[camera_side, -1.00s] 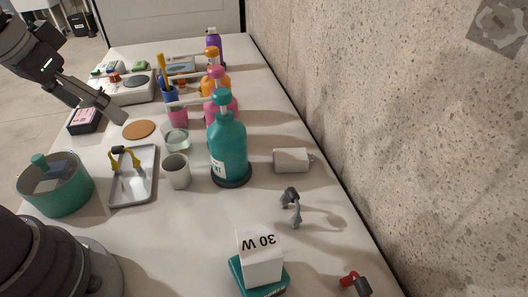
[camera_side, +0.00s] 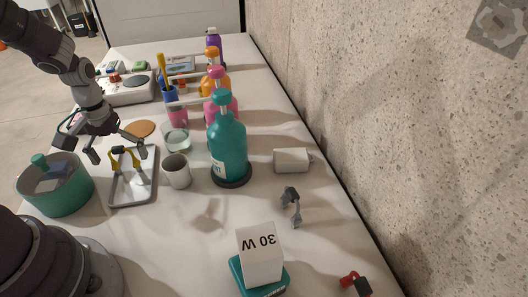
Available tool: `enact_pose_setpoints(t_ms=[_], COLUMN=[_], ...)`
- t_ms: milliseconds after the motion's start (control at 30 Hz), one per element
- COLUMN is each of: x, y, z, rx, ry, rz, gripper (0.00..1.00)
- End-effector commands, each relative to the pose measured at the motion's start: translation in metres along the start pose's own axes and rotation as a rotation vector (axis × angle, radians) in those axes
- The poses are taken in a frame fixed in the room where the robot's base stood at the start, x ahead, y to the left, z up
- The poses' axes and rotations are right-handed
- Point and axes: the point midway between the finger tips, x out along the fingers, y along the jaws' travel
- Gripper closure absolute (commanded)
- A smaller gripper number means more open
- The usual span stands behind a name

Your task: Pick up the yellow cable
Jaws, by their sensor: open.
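The yellow cable (camera_side: 115,162), with a black middle part, stands as an arch on a grey metal tray (camera_side: 147,187) at the left. My gripper (camera_side: 119,154) hangs just above the tray, pointing down. Its fingers are spread wide, one at the left of the cable and one at the right, and nothing is held. The cable's top lies between the fingertips in the picture. I cannot tell whether either finger touches it.
A teal pot (camera_side: 62,197) stands left of the tray, a grey cup (camera_side: 177,171) right of it. The table's front middle is clear.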

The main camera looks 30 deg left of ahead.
Motion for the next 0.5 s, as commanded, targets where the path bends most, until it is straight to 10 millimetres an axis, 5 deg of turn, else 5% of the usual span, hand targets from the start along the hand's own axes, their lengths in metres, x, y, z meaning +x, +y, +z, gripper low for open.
enact_pose_setpoints(t_ms=[333,500], x=[0.0145,0.0143], y=[0.0003,0.0004], z=[0.0000,0.0000], rx=[0.001,0.001], ry=[0.001,0.001], rz=[0.001,0.001], gripper=[0.08,0.31])
